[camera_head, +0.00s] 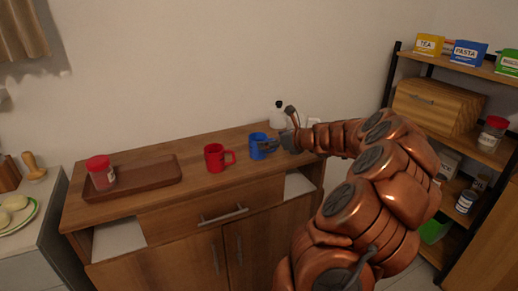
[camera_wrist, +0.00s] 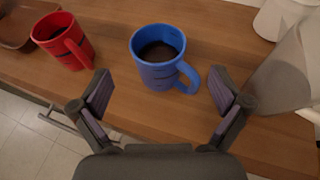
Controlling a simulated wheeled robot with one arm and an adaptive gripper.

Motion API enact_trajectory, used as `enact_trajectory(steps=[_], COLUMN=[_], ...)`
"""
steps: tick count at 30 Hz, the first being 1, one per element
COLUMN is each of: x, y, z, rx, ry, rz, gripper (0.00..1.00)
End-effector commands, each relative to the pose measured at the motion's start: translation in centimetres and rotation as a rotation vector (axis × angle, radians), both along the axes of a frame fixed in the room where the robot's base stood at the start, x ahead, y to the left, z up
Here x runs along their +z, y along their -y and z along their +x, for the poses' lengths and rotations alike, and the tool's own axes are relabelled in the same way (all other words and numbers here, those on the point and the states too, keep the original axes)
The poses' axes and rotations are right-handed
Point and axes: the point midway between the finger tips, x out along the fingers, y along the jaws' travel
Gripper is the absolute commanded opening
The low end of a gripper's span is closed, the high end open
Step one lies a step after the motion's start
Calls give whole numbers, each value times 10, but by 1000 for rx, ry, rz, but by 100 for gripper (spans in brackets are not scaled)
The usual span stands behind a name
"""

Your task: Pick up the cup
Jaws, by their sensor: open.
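A blue cup (camera_head: 257,146) stands upright on the wooden cabinet top, near its right end. In the wrist view the blue cup (camera_wrist: 158,60) holds a dark content, and its handle points to the lower right. A red cup (camera_head: 214,158) stands upright to its left and also shows in the wrist view (camera_wrist: 64,42). My gripper (camera_wrist: 160,90) is open and empty, with its two fingers apart. The blue cup lies just beyond the gap between the fingertips. In the head view my gripper (camera_head: 276,143) is at the blue cup's right side; contact cannot be told.
A brown tray (camera_head: 150,184) with a red-lidded jar (camera_head: 101,172) sits at the left of the cabinet top. A white bottle (camera_head: 279,117) stands behind my gripper. A shelf rack (camera_head: 440,60) with boxes and jars is at the right.

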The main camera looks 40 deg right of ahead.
Motion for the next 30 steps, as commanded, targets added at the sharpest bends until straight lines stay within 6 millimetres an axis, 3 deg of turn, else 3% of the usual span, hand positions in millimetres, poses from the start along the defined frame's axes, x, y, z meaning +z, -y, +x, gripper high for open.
enact_trajectory(steps=[15,25,30], x=[-18,-20,-20], y=[-3,-2,-2], z=[54,60,59], rx=[6,3,4], ry=[-2,-1,-2], rz=[-4,-3,-3], gripper=[100,100,83])
